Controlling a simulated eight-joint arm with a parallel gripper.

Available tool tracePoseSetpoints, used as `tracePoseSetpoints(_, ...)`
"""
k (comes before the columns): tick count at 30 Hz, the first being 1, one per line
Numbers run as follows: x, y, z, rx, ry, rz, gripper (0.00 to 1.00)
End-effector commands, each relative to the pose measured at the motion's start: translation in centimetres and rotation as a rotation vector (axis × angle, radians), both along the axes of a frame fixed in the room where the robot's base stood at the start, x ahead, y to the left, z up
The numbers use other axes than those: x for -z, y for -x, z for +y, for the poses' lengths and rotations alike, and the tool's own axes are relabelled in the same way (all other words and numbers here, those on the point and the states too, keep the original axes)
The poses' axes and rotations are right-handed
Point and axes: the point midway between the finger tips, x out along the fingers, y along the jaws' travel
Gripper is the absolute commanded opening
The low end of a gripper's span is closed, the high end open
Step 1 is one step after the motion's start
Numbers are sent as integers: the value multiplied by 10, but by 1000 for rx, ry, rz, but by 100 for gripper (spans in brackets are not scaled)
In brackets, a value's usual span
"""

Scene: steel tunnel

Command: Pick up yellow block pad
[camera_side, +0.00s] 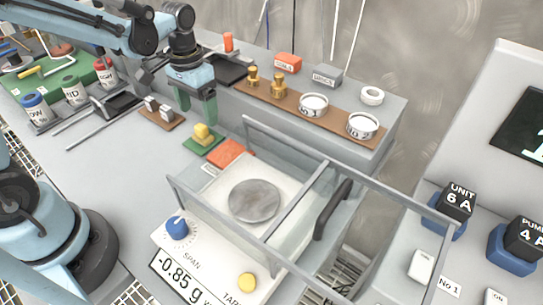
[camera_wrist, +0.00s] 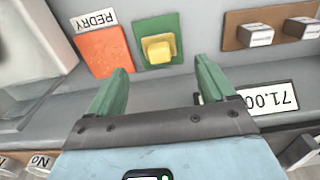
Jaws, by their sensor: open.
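The yellow block (camera_side: 203,133) sits on a green pad (camera_side: 203,145) on the bench, left of the balance. In the wrist view the yellow block (camera_wrist: 159,49) stands on the green pad (camera_wrist: 143,24), ahead of my fingers and roughly midway between them. My gripper (camera_side: 205,115), with green fingers, is near and above the block in the side view. In the wrist view my gripper (camera_wrist: 158,80) has its two fingers wide apart with nothing between them. The block is apart from both fingers.
An orange pad (camera_side: 231,153) marked REDRY lies next to the green pad. A glass-walled balance (camera_side: 178,262) with a round pan stands to the right. A brown board (camera_side: 162,118) with small blocks lies to the left. Brass weights (camera_side: 279,84) and white dishes (camera_side: 314,104) line the raised back shelf.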

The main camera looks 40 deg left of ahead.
Motion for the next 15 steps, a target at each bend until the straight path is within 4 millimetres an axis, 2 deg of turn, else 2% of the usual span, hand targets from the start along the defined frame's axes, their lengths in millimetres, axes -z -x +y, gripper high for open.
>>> tracePoseSetpoints(8,14,0,0,0,0,0,83)
tracePoseSetpoints(15,43,2,-1,0,0,-1,83)
